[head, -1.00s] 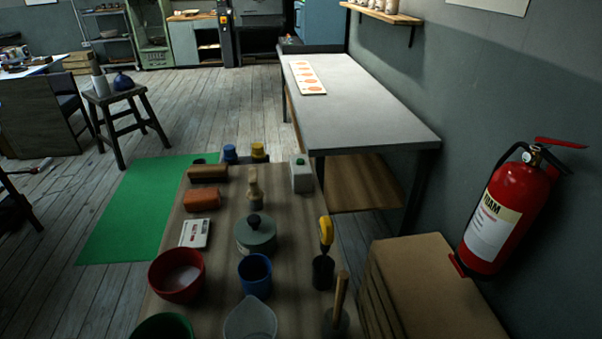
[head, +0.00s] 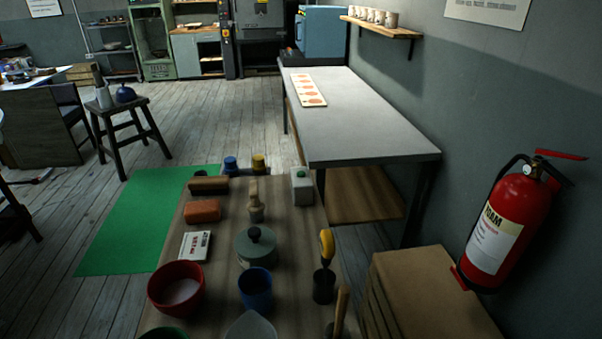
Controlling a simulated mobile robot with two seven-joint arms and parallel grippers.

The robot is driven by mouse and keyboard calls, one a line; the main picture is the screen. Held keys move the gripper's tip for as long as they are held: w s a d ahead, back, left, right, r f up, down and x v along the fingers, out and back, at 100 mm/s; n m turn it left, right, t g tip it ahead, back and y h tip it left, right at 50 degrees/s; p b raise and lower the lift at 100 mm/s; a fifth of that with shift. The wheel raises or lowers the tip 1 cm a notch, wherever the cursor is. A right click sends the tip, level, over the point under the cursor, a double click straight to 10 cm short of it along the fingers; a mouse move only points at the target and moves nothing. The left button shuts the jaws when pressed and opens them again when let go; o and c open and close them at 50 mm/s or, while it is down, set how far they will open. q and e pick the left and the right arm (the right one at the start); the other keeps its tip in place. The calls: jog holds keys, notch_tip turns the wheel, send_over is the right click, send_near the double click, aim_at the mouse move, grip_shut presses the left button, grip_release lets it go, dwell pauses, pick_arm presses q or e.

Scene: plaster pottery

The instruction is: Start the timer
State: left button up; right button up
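A small pale box with a green button on top (head: 302,187) stands at the far right corner of the wooden table (head: 222,245) in front of me. It may be the timer, but no dial or display can be made out. Neither of my grippers shows in the head view.
The table also holds a red bowl (head: 176,287), blue cup (head: 255,288), green lidded pot (head: 255,247), orange block (head: 202,211) and several tools. Cardboard sheets (head: 435,285) and a fire extinguisher (head: 508,222) are at right. A green mat (head: 140,222) lies on open floor at left.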

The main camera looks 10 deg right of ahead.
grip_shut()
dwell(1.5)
